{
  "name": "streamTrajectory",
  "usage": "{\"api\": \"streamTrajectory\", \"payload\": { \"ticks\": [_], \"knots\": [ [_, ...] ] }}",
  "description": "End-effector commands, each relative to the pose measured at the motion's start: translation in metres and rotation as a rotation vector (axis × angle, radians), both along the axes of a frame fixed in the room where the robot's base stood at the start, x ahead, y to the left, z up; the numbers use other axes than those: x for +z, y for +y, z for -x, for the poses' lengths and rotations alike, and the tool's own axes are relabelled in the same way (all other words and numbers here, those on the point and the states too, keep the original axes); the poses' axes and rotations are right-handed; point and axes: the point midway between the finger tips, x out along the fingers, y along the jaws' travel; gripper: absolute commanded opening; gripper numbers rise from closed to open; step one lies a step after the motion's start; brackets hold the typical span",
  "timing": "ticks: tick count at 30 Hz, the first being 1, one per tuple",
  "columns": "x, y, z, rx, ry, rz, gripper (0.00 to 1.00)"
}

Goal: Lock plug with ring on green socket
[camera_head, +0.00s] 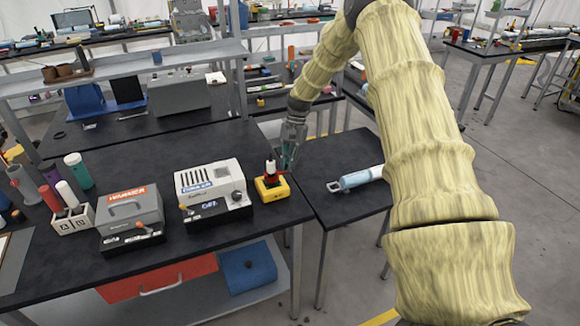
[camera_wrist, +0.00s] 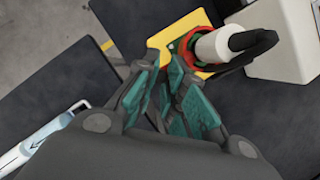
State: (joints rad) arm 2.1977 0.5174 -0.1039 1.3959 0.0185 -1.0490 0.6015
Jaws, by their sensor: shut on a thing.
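A yellow socket box (camera_head: 272,189) stands at the right edge of the dark bench. A plug with a white body (camera_wrist: 212,47) and black end (camera_wrist: 252,42) sits in it, seen in the wrist view. A red ring (camera_wrist: 182,46) surrounds the plug's base, with a bit of green socket (camera_wrist: 193,41) showing inside it. In the head view the red ring (camera_head: 274,180) shows below the plug. My gripper (camera_head: 288,162) is beside the plug on its right. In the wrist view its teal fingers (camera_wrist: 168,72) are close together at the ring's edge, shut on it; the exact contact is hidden.
A white-and-black device (camera_head: 212,193) stands close left of the yellow box, and a grey case (camera_head: 132,212) further left. A lower table (camera_head: 335,160) at right carries a light-blue cylinder (camera_head: 357,179) with a handle. Shelf posts stand behind.

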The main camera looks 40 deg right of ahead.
Motion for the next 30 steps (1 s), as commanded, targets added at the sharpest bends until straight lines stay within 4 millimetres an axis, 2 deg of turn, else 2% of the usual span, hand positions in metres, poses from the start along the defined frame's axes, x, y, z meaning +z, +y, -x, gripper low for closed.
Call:
{"api": "streamTrajectory", "payload": {
  "ticks": [20, 21, 24, 30],
  "knots": [
    [0.0000, -0.0007, -0.0041, 0.062, -0.001, 0.000, 0.00],
    [0.0000, -0.0007, -0.0041, 0.062, -0.001, 0.000, 0.15],
    [0.0000, -0.0007, -0.0041, 0.061, -0.001, 0.000, 0.33],
    [-0.0001, -0.0009, -0.0039, 0.061, -0.001, 0.000, 0.34]
  ]
}}
